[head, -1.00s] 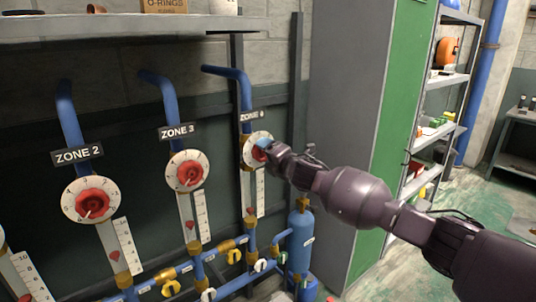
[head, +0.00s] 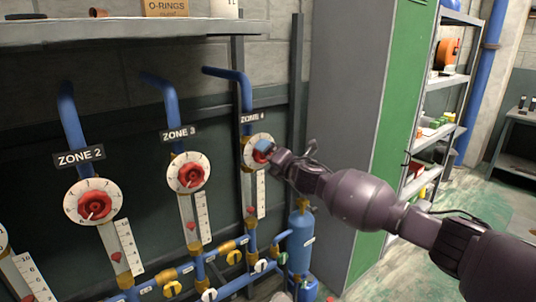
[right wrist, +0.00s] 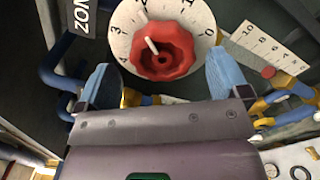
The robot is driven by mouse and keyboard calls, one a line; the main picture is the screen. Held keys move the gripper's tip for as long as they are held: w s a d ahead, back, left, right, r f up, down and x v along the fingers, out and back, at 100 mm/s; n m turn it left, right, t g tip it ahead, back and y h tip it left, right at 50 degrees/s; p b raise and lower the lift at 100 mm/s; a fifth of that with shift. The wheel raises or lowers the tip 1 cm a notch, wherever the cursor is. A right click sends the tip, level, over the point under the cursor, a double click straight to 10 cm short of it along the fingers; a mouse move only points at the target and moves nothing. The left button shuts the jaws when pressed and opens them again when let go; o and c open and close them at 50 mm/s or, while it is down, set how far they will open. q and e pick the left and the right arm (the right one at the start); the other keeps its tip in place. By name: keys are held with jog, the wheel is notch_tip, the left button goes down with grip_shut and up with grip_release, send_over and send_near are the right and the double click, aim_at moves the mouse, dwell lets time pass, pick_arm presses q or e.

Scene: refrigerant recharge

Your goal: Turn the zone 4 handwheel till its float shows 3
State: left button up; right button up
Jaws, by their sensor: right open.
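The zone 4 dial (head: 250,141) is white with a red handwheel (right wrist: 166,58) at its centre. In the right wrist view the handwheel's white pointer mark aims up-left, between the 2 and the 3. Below the dial, the zone 4 tube holds a red float (head: 250,211) low beside its scale (head: 261,195); the float's exact reading is too small to tell. My right gripper (right wrist: 162,72) is open, its blue fingertips apart on either side of the handwheel with gaps to the red rim. In the head view the gripper (head: 265,149) partly hides the handwheel. My left gripper is not in view.
Zone 3 (head: 189,172) and zone 2 (head: 96,202) dials stand to the left. Blue pipes with yellow valves (head: 172,289) run below. A blue cylinder (head: 300,242) and a grey cabinet (head: 345,130) stand close right. A shelf (head: 130,31) hangs above.

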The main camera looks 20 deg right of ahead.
jog(key=p+v, duration=0.2)
jog(key=v, duration=0.4)
dwell(0.3)
